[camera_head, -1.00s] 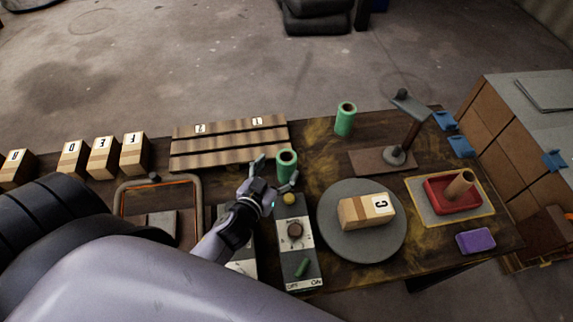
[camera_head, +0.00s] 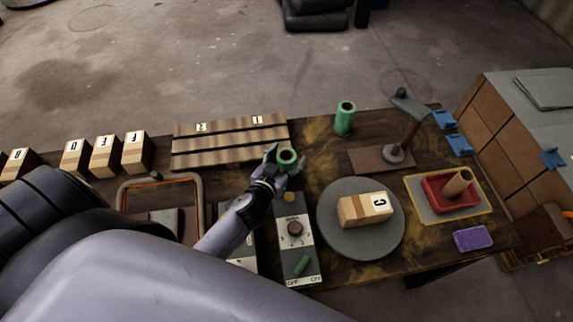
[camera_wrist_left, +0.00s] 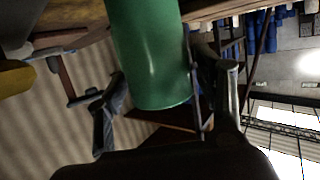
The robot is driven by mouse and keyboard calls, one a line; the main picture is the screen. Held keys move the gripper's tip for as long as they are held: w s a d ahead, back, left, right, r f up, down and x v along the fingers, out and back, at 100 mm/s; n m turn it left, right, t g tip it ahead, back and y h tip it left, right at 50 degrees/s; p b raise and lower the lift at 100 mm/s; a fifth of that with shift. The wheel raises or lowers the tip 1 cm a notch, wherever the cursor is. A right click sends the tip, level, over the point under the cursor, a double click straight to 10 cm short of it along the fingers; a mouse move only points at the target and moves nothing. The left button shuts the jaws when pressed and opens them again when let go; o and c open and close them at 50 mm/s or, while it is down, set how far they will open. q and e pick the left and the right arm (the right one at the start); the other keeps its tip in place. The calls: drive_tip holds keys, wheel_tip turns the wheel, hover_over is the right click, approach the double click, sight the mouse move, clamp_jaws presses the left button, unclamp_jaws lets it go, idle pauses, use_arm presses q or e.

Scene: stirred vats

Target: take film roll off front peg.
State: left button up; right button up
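A green film roll (camera_head: 288,157) stands upright near the front end of the slatted wooden rack, with a dark hollow at its top. Any peg inside it is hidden. My left gripper (camera_head: 285,160) has its fingers on either side of this roll and appears shut on it. In the left wrist view the green roll (camera_wrist_left: 152,55) fills the space between the two fingers (camera_wrist_left: 160,95), which lie along its sides. A second green roll (camera_head: 345,118) stands upright farther back and to the right, apart from the gripper. My right gripper is not in view.
A switch box (camera_head: 296,240) with knobs lies just in front of the held roll. A round grey disc (camera_head: 345,245) bears block C (camera_head: 365,209). A lamp-like stand (camera_head: 393,153) and red tray (camera_head: 438,205) are at right. Lettered blocks (camera_head: 105,157) line the left.

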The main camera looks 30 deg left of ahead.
use_arm(q)
drive_tip(key=c, duration=1.1)
drive_tip(key=shift+r, duration=0.1)
